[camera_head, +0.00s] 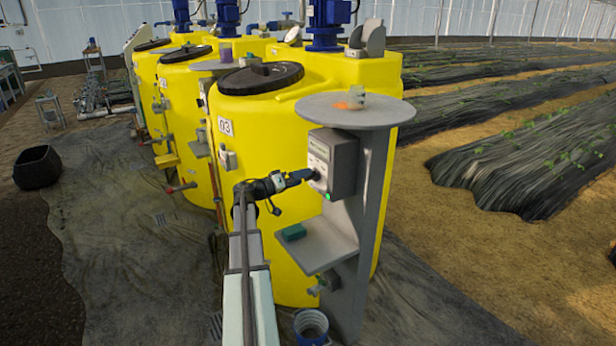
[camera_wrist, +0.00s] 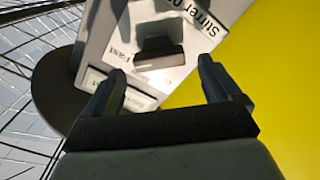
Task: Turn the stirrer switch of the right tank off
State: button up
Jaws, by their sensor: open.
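The right tank (camera_head: 265,150) is yellow, with a black lid and a "03" label. A grey switch box (camera_head: 345,165) with a light front plate is mounted on a grey post at its right side. A small green light shows low on the box. In the wrist view the plate (camera_wrist: 195,48) reads "Stirrer 0", partly cut off, and "Fast". The dark switch knob (camera_wrist: 158,48) sits on it. My gripper (camera_head: 308,175) is at the front of the box. Its open fingers (camera_wrist: 162,66) lie either side of the knob's near end; I cannot tell whether they touch it.
A round grey shelf (camera_head: 355,116) with a small container tops the post. A lower grey ledge (camera_head: 325,245) holds a green item (camera_head: 294,232). A blue bucket (camera_head: 311,326) stands below. More yellow tanks (camera_head: 185,120) stand to the left. Crop rows lie to the right.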

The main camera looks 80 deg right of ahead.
jog(key=shift+x, duration=1.9)
jog(key=shift+c, duration=0.4)
jog(key=c, duration=0.9)
